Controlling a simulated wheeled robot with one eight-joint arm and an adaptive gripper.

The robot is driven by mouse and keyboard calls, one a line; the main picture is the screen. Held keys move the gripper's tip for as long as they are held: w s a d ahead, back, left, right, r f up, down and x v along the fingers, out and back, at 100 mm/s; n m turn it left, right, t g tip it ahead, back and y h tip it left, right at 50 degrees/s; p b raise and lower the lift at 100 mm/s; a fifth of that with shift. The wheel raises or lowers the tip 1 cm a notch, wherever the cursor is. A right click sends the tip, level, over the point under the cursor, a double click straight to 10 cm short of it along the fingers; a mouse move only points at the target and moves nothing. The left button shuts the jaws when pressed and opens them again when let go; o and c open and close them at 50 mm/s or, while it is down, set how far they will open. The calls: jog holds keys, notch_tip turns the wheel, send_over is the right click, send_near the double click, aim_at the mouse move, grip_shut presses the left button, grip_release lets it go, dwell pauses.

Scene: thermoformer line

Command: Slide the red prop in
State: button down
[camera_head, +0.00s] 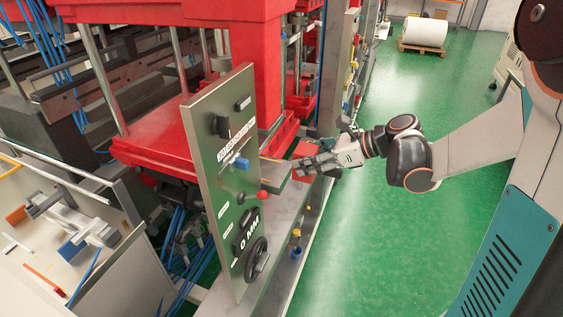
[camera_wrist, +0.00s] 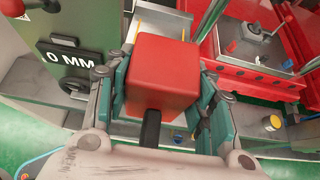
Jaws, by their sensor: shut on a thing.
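A red block-shaped prop (camera_wrist: 160,75) sits between the fingers of my gripper (camera_wrist: 160,105) in the wrist view, and a dark rod or handle shows at its near face. The gripper is shut on it. In the head view my gripper (camera_head: 310,165) is at the end of the arm, over the edge of the machine, right of the upright control panel. The red prop (camera_head: 304,149) shows there only in part, behind the fingers. Beyond the prop in the wrist view is a pale recess (camera_wrist: 165,25) in the machine's side.
The grey control panel (camera_head: 208,140), with knobs, a red ball knob (camera_head: 262,195) and a black handwheel (camera_head: 257,258), stands left of my gripper. Red machine frames (camera_head: 160,140) rise behind. The green floor (camera_head: 370,250) is clear on the right.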

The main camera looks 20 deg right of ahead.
jog(key=shift+s+d, duration=0.55)
jog(key=shift+d, duration=0.2)
jog(key=shift+s+d, duration=0.55)
jog(key=shift+d, duration=0.15)
